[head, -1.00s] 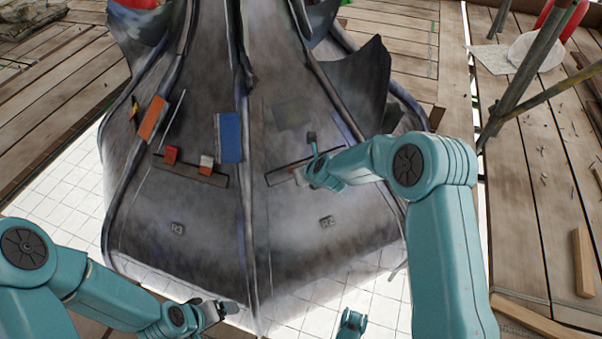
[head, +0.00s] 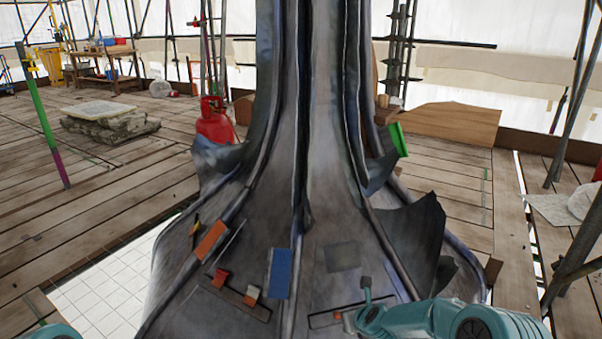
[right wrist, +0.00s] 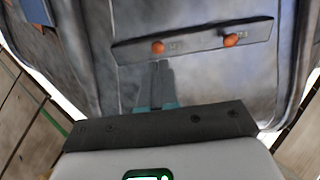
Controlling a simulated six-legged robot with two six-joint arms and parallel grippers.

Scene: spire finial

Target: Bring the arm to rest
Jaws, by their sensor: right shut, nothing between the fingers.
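The spire finial (head: 325,120) is a tall, dark, ribbed metal piece flaring out at its base. In the head view my right gripper (head: 366,290) is at the bottom, in front of the right lower panel. In the right wrist view its fingers (right wrist: 161,72) are shut together and empty. They point at a dark bar (right wrist: 190,41) with two orange knobs; I cannot tell whether they touch the panel. My left gripper is out of view; only a piece of my left arm shows at the bottom left corner.
Orange (head: 211,241) and blue (head: 279,273) pieces sit on the finial's left panel, above a ledge with small red and orange-white pieces. A red cylinder (head: 214,124) stands behind. Scaffold poles (head: 580,240) stand at right.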

